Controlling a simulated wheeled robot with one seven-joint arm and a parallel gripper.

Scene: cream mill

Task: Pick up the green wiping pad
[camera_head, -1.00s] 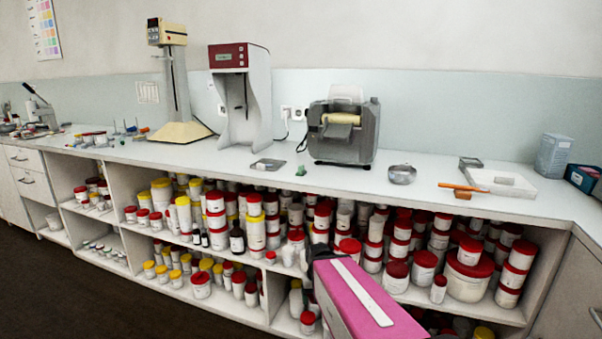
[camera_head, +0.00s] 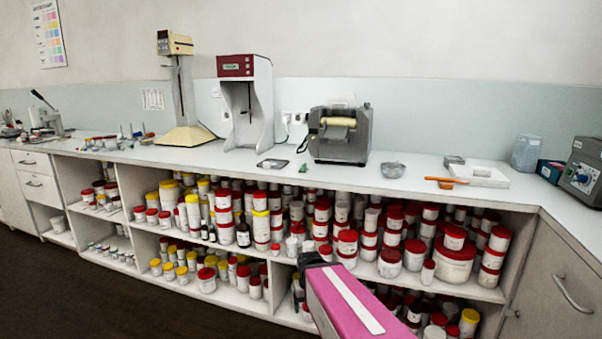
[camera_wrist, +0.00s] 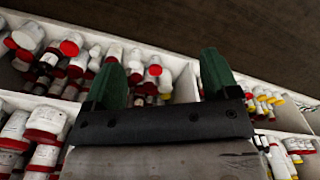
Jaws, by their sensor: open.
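A small green piece (camera_head: 303,168) lies on the white counter, in front of the gap between the tall red-topped machine and the grey roller machine. It is the only green item there that could be the wiping pad, but it is too small to make out its shape. My gripper shows in the wrist view (camera_wrist: 163,78) with its two green fingers wide apart and nothing between them. It faces the shelves of jars below the counter. In the head view my pink arm is low in front of these shelves, well short of the green piece; the fingers are not clear there.
A flat grey tray (camera_head: 272,164) lies left of the green piece, and the roller machine (camera_head: 340,135) stands to its right. Jars (camera_head: 395,245) fill the open shelves below the counter.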

